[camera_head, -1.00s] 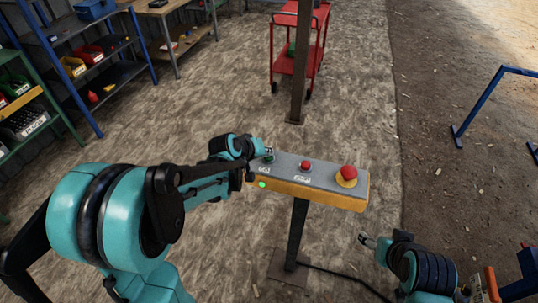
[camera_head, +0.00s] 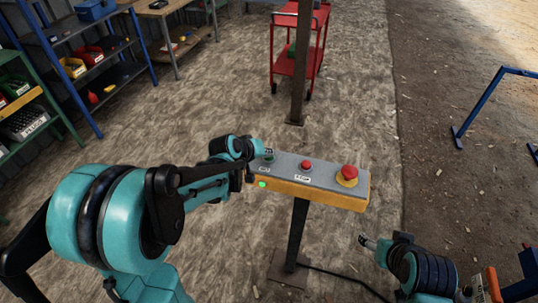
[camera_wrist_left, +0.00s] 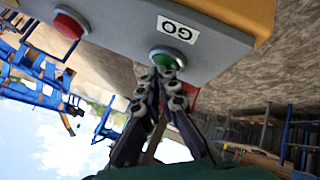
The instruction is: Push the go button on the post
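The control box (camera_head: 325,185) is grey on top with a yellow side and stands on a dark post (camera_head: 297,235). The green go button (camera_wrist_left: 167,57) sits beside a white GO label (camera_wrist_left: 178,29) in the left wrist view; in the head view it is at the box's left end (camera_head: 268,158). My left gripper (camera_wrist_left: 167,76) has its fingertips together at the green button's edge, overlapping it in view. I cannot tell whether the button is pressed in. My right gripper (camera_head: 368,242) hangs right of the post, small and unclear, away from the box.
A red button (camera_head: 306,165) and a red mushroom button on a yellow base (camera_head: 347,176) share the box top. A green light (camera_head: 262,184) glows on its front. A cable (camera_head: 345,276) runs from the post's foot. A red cart (camera_head: 300,55) and pillar stand behind.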

